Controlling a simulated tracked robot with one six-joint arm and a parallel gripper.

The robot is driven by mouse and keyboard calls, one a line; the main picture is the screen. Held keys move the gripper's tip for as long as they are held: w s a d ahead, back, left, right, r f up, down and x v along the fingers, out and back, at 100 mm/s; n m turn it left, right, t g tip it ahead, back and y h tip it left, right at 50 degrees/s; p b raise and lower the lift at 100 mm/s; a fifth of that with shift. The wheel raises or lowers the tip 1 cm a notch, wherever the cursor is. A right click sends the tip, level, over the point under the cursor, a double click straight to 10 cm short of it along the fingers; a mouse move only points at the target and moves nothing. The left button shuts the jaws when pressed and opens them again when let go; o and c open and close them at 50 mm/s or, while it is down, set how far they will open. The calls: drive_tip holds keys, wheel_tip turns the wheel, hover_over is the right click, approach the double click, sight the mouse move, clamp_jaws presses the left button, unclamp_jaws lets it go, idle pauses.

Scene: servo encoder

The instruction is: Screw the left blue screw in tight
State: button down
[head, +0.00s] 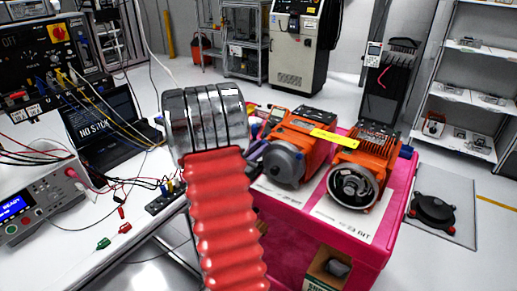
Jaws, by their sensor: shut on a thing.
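Two orange servo motors stand side by side on a pink cart, the left motor (296,148) with a grey round face and the right motor (362,168) with an open round front. A blue screw-like part (406,151) sticks out at the right side of the right motor. The left blue screw cannot be made out clearly; my arm covers the area just left of the left motor. My arm, a red ribbed sleeve with shiny metal rings, rises in the middle of the view. My gripper is hidden behind it.
The pink cart (375,245) has white sheets on top and a box in an opening below. A white bench (75,255) at left holds a laptop (110,125), instruments and loose cables. A black round device (433,210) lies on a floor mat. Shelves (470,90) stand at right.

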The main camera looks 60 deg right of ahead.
drive_tip(key=shift+a+f+n, duration=0.1)
drive_tip(key=shift+n, duration=8.6)
drive_tip(key=shift+f+n, duration=0.1)
drive_tip(key=shift+n, duration=8.6)
drive_tip(key=c, duration=1.6)
unclamp_jaws()
drive_tip(key=shift+r, duration=0.2)
drive_tip(key=shift+c, duration=0.2)
